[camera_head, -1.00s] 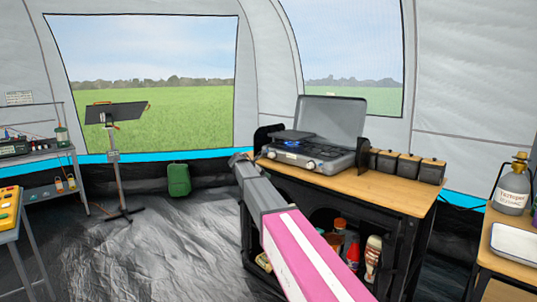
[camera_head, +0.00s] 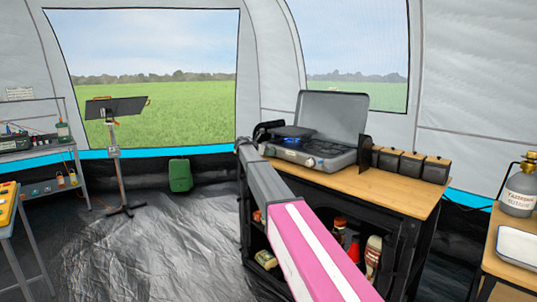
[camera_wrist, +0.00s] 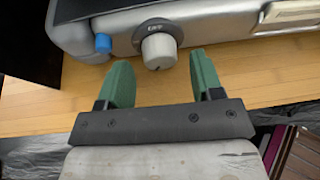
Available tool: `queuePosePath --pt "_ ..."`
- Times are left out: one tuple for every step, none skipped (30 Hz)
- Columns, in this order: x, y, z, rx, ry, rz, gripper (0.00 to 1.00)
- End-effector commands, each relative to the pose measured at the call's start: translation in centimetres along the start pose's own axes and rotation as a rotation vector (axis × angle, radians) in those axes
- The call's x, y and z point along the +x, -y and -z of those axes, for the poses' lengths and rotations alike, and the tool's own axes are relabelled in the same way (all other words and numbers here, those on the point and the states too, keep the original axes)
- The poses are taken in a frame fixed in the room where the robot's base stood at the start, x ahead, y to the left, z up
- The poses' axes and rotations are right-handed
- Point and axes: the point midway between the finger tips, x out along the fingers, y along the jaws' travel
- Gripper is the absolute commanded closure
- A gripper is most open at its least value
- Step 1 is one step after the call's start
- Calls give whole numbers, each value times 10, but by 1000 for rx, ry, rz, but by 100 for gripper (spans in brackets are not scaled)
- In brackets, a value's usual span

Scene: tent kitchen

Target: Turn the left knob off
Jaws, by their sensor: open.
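The grey camping stove (camera_head: 315,143) stands on the wooden-topped cabinet in the head view, with a dark pan (camera_head: 291,131) on its left side. A small blue glow shows beside the pan. In the wrist view a pale round knob (camera_wrist: 159,50) sits on the stove's front, with a dark marked ring behind it. My gripper (camera_wrist: 161,62) is open, its two green fingers apart and empty. The knob lies between and just ahead of the fingertips in the picture; I see no contact. In the head view my gripper is near the stove's front left, too small to read.
A blue button-like part (camera_wrist: 103,43) sits left of the knob, and a pale label plate (camera_wrist: 290,12) is at the right. Several black canisters (camera_head: 412,165) stand right of the stove. The cabinet (camera_head: 390,195) has bottles on its shelf.

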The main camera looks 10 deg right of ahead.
Motion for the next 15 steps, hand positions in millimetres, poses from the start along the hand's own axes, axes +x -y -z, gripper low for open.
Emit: queuePosePath --pt "5 -1 0 0 0 0 40" --pt "7 0 0 0 0 0 40" --pt "10 0 0 0 -1 0 40" --pt "11 0 0 0 -1 0 40" --pt "12 0 0 0 -1 0 40" --pt "13 0 0 0 -1 0 40" --pt "13 0 0 0 -1 0 40" --pt "13 0 0 1 -1 0 40" --pt "13 0 0 1 -1 0 40" --pt "13 0 0 1 -1 0 40" --pt "13 0 0 1 -1 0 40" --pt "13 0 0 1 -1 0 40" --pt "13 0 0 1 -1 0 40" --pt "13 0 0 1 -1 0 40" --pt "13 0 0 1 -1 0 53"
